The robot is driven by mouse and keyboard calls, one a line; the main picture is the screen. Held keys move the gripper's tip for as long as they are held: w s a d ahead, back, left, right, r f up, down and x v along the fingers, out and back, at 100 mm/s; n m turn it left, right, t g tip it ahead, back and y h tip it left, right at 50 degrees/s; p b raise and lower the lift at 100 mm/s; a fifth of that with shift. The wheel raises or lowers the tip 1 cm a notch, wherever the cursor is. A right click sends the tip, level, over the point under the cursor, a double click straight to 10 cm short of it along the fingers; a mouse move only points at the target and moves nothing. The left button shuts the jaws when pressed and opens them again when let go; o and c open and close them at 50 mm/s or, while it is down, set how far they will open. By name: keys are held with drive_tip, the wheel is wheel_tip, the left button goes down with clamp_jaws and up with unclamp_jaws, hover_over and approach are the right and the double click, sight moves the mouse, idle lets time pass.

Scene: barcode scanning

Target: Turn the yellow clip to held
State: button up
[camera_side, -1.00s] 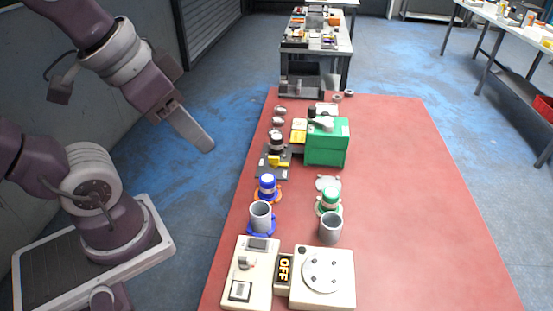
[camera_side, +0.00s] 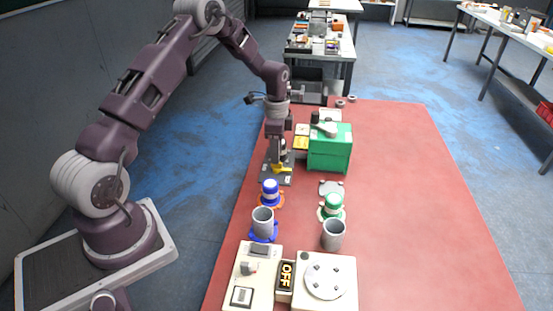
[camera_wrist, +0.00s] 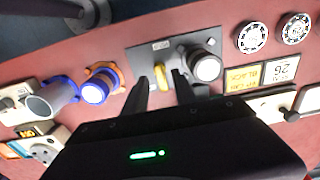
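The yellow clip (camera_side: 281,169) sits on a dark plate (camera_side: 268,180) near the left edge of the red table. In the wrist view the clip (camera_wrist: 161,75) is a short yellow bar on the dark plate (camera_wrist: 141,58), beside a round metal-topped part (camera_wrist: 205,68). My gripper (camera_side: 280,158) is over the plate, pointing down. In the wrist view its two dark fingers (camera_wrist: 161,78) are apart, with the clip showing between their tips. Whether a fingertip touches the clip, and how high they are, I cannot tell. The arm partly hides the plate in the side view.
A green box (camera_side: 329,152) stands close right of the plate. The table's right side (camera_side: 420,220) is clear.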

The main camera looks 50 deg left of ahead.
sight(281, 167)
drive_tip(key=shift+f, duration=1.55)
clamp_jaws()
drive_tip(key=shift+n, duration=0.3)
drive_tip(key=n, duration=0.3)
drive_tip(key=shift+n, duration=0.3)
drive_tip(key=n, duration=0.4)
drive_tip(key=shift+n, duration=0.3)
drive_tip(key=n, duration=0.4)
drive_tip(key=shift+n, duration=2.5)
